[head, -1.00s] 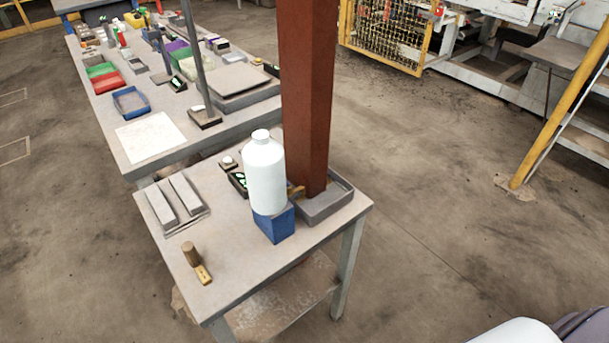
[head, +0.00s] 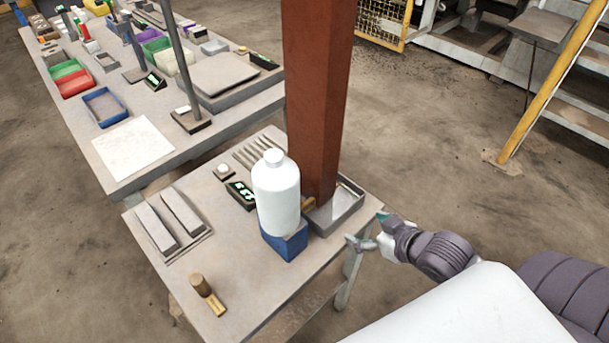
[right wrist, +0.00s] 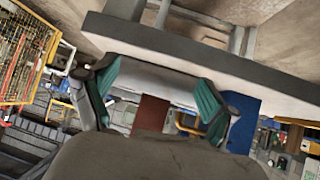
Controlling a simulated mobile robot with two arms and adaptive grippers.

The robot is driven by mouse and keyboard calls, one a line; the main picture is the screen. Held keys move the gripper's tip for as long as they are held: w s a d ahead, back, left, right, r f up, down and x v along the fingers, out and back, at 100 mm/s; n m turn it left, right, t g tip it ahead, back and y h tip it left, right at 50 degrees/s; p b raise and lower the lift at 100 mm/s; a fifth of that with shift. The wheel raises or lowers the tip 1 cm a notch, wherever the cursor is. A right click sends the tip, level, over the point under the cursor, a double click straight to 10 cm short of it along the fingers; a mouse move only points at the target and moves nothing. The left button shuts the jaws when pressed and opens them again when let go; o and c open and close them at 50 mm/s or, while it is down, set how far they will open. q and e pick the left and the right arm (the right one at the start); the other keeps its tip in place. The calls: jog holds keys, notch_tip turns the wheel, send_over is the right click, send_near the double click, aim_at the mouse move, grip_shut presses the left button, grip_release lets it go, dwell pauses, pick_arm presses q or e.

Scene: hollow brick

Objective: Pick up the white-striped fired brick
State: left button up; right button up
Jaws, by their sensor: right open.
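I cannot pick out a brick with clear white stripes in these views. Two long grey bars lie side by side on a flat tray (head: 207,234) at the left of the near table: a left bar (head: 156,227) and a right bar (head: 183,212). A row of pale strips (head: 258,152) lies behind the white bottle (head: 277,195), partly hidden. My right gripper (head: 368,230) is open and empty off the table's right edge, right of the grey tray by the column. In the right wrist view its teal fingertips (right wrist: 158,90) are apart. My left gripper is out of view.
A red-brown column (head: 318,100) rises by a grey tray (head: 338,212). A wooden-handled tool (head: 208,295) lies near the front edge. The table's (head: 235,270) front middle is clear.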

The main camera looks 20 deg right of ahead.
aim_at(317, 178)
jog(key=w+a+r+n+t+y, duration=0.1)
jog(key=w+r+t+y, duration=0.15)
jog(key=r, duration=0.65)
jog(key=shift+y, duration=0.35)
jog(key=x, duration=0.8)
jog(key=shift+w, duration=0.25)
jog(key=shift+f+x, duration=0.2)
jog(key=shift+x, duration=3)
jog(key=shift+s+r, duration=0.1)
jog(key=c, duration=1.6)
jog(key=shift+r, duration=0.4)
jog(key=shift+c, duration=0.2)
notch_tip(317, 178, up, 3)
jog(key=shift+r, duration=0.2)
jog(key=s+d+r+p, duration=0.1)
jog(key=s+d+r, duration=0.5)
jog(key=s+d, duration=0.1)
jog(key=shift+v, duration=1)
